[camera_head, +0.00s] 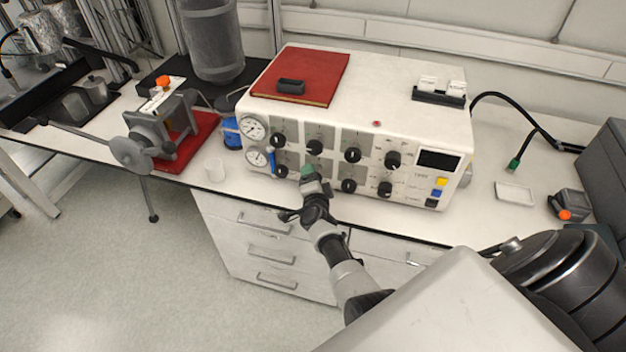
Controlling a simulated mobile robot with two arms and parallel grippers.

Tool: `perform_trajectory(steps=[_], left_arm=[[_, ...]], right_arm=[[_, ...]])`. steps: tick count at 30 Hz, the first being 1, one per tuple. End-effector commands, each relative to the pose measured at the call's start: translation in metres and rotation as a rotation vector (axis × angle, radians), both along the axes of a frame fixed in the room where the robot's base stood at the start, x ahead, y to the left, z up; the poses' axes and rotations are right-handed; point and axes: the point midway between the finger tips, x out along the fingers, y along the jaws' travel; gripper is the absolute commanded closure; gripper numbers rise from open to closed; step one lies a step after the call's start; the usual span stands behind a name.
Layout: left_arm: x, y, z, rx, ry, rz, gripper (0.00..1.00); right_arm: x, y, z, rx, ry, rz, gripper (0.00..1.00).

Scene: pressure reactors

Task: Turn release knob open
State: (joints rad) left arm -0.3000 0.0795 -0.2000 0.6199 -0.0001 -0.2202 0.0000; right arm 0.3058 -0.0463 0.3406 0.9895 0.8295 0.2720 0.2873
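The white control unit (405,98) stands on the bench with a front panel of several black knobs, such as the upper one (353,155) and a lower one (348,185). Two round gauges are at its left end, the upper one (252,129) above the other. A greenish part (308,171) shows in the lower row, right at the tip of my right gripper (312,186). The gripper partly hides it, and I cannot tell whether the fingers touch or hold it. No knob is visibly labelled as the release knob. My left gripper is out of view.
A blue handle (272,162) sits beside the lower gauge. A red book (312,72) lies on the unit. A small clear beaker (214,169) and a clamp stand on a red base (190,148) are to the left. A white dish (514,192) lies to the right.

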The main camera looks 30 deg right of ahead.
Motion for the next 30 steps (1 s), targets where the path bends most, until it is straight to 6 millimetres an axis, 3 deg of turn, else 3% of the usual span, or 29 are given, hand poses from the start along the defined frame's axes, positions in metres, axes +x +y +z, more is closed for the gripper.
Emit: perform_trajectory(steps=[8, 15, 21, 30], left_arm=[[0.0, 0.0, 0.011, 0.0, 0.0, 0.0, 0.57], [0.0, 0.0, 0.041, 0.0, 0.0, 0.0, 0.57], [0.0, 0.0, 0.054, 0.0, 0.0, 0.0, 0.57], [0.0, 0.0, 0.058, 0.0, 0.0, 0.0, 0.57]], right_arm=[[-0.01, 0.006, 0.005, 0.0, 0.001, 0.0, 0.28], [-0.052, 0.028, 0.014, 0.0, 0.002, 0.0, 0.28], [-0.081, 0.044, 0.016, -0.001, 0.002, 0.0, 0.28], [-0.094, 0.051, 0.016, 0.0, -0.001, 0.0, 0.28]])
